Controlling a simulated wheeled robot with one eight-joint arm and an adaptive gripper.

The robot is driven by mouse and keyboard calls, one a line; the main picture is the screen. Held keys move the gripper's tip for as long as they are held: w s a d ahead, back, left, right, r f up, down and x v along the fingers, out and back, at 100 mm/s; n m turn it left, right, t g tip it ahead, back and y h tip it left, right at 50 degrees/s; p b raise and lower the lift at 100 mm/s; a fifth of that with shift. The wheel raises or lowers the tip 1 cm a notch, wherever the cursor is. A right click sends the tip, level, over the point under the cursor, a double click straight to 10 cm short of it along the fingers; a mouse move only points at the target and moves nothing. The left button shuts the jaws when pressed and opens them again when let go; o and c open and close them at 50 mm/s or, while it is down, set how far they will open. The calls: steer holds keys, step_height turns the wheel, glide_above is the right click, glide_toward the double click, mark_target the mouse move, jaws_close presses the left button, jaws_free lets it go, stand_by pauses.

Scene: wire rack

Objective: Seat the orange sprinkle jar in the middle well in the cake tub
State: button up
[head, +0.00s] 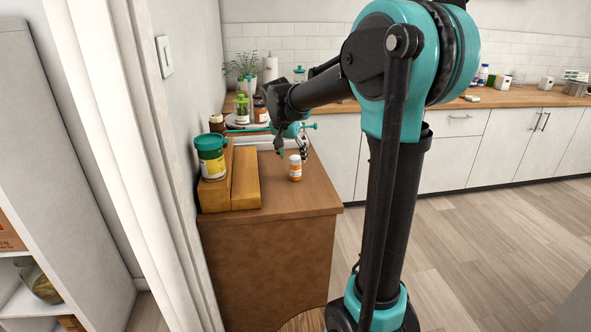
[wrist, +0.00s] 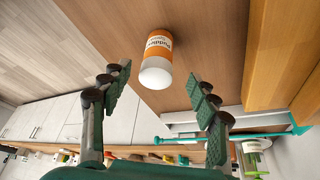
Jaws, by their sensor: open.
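The orange sprinkle jar (head: 295,170), with an orange label and a white lid, stands upright on the brown wooden cabinet top near its right edge. It also shows in the wrist view (wrist: 158,50), beyond the fingertips and roughly centred between them. My gripper (head: 292,154) is open and empty, just above and behind the jar in the head view. Its two green-padded fingers (wrist: 160,90) are spread wide in the wrist view and appear apart from the jar. I cannot make out the cake tub or its middle well; a pale edge (head: 258,139) behind my gripper is partly hidden.
A teal bar (head: 249,130) runs behind my gripper. Several jars stand farther back beside the wall. The cabinet top (head: 275,198) in front of the jar is clear.

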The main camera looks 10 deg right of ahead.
mark_target(294, 158)
steer(key=shift+x, duration=2.3)
steer(key=shift+s+d, duration=0.15)
steer(key=c, duration=1.4)
steer(key=shift+r, duration=0.1)
